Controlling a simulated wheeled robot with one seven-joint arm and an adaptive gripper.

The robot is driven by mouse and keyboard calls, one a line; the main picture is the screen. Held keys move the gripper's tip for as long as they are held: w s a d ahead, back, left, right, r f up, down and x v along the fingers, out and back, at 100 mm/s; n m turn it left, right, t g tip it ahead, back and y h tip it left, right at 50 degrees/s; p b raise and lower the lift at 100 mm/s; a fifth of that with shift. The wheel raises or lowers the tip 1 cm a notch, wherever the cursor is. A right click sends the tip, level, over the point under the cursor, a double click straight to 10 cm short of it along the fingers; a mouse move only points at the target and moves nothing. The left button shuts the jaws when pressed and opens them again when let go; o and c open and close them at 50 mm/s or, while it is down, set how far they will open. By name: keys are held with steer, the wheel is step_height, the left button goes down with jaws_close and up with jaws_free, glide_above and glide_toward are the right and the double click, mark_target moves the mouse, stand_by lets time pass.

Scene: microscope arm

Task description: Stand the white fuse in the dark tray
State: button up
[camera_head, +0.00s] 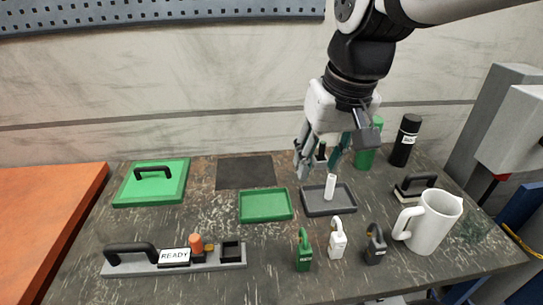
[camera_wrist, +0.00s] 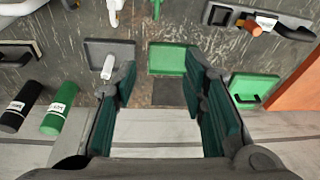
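The white fuse (camera_head: 330,187) stands in the dark tray (camera_head: 315,212), looking upright near the tray's middle. In the wrist view the white fuse (camera_wrist: 107,66) and the dark tray (camera_wrist: 124,48) show at the upper left, beyond one finger. My gripper (camera_head: 320,165) is open and empty, above and just behind the fuse, with clear space between its fingers. In the wrist view the fingers of my gripper (camera_wrist: 162,100) are spread wide with nothing between them, apart from the fuse.
A green tray (camera_head: 266,219) lies left of the dark tray. A green padlock (camera_head: 304,255), white padlock (camera_head: 337,240), dark padlock (camera_head: 375,247) and white mug (camera_head: 432,222) stand in front. Green (camera_head: 366,158) and black (camera_head: 405,142) bottles stand behind right. A dark mat (camera_head: 245,172) lies flat behind.

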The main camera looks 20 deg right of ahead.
steer(key=s+a+f+n+t, duration=0.1)
steer(key=s+a, duration=0.3)
steer(key=s, duration=0.4)
steer(key=shift+s+f+n, duration=0.15)
steer(key=shift+s+n, duration=0.15)
steer(key=shift+n, duration=0.2)
steer(key=shift+d, duration=0.1)
